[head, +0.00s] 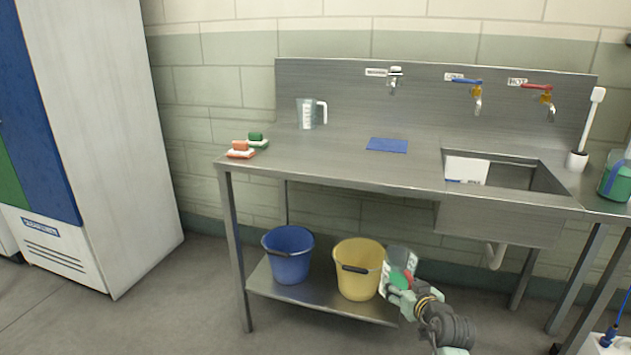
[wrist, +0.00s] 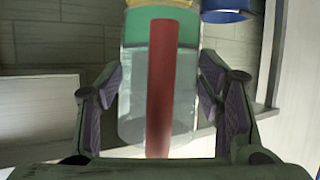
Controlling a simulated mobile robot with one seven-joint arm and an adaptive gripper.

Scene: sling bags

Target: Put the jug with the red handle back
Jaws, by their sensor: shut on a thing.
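The jug with the red handle (head: 402,257) is clear, with a green band, and is in front of the lower shelf, beside the yellow bucket. My gripper (head: 400,286) is shut on this jug. In the wrist view the jug (wrist: 132,110) lies between my two fingers, and its red handle (wrist: 162,85) runs lengthwise toward the palm. Part of the jug is hidden by my gripper in the head view. A second clear jug with a white handle (head: 307,114) stands upright on the steel counter (head: 340,165) near the back wall.
A blue bucket (head: 287,258) and a yellow bucket (head: 358,270) stand on the lower shelf (head: 325,306). A blue mat (head: 387,145) lies on the counter, left of the sink (head: 512,178). Orange and green brushes (head: 240,149) sit at the left end. Much of the counter is bare.

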